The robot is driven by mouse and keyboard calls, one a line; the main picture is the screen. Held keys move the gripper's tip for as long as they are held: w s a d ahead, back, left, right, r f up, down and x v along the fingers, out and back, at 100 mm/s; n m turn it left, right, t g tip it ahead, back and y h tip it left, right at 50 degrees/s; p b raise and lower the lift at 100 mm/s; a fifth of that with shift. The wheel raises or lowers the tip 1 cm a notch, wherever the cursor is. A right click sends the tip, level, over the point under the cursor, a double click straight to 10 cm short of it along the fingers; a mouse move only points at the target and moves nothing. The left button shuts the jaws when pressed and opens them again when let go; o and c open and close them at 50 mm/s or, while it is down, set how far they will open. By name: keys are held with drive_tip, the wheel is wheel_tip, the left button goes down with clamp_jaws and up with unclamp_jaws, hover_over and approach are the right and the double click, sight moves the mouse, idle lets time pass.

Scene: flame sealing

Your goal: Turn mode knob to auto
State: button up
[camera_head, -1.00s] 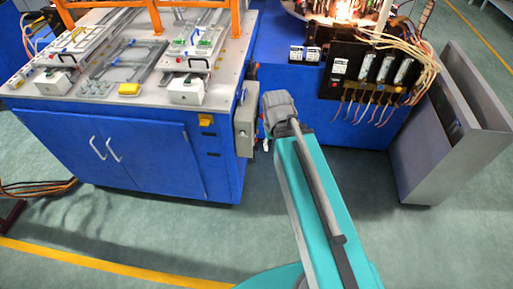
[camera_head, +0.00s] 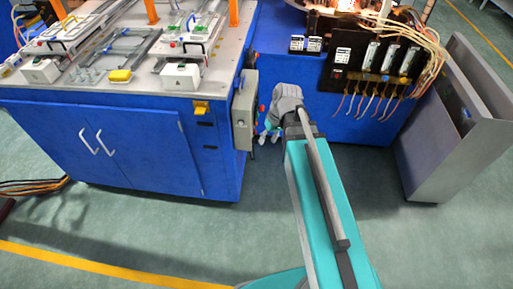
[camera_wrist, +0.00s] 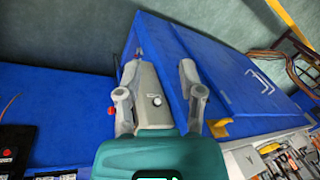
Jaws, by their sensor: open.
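A grey control box (camera_head: 245,110) is fixed to the right side of the blue cabinet in the head view. The box also shows between my fingers in the wrist view (camera_wrist: 147,82). A small round dark-and-light knob (camera_wrist: 156,101) sits on its face; its setting is too small to read, and I cannot tell for certain that it is the mode knob. My gripper (camera_wrist: 159,72) is open and empty, with one finger on each side of the box in the picture. In the head view my gripper (camera_head: 267,135) is just right of the box, seemingly apart from it.
The blue cabinet (camera_head: 110,150) carries fixtures on its top, with a yellow part (camera_head: 201,108) at its edge. A second blue machine (camera_head: 290,75) with a black panel and hanging wires stands behind. A grey bin-like enclosure (camera_head: 440,150) is at right. Green floor is open in front.

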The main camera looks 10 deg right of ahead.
drive_tip(key=w+f+n+y+b, duration=0.35)
drive_tip(key=w+f+b, duration=0.35)
drive_tip(key=f+b, duration=0.55)
drive_tip(key=n+t+y+b, duration=0.5)
drive_tip(key=n+y+b, duration=0.4)
drive_tip(key=b, duration=2.3)
approach(257, 139)
wheel_tip(257, 139, down, 2)
drive_tip(key=s+d+y, duration=0.1)
drive_tip(key=d, duration=0.2)
drive_tip(key=shift+d+f+t+y+b, duration=0.2)
drive_tip(key=shift+d+t+y+b, duration=0.15)
drive_tip(key=shift+d+b, duration=0.25)
drive_tip(key=shift+a, duration=0.2)
drive_tip(key=x, duration=1.3)
drive_tip(key=shift+a, duration=0.3)
drive_tip(key=shift+c, duration=0.3)
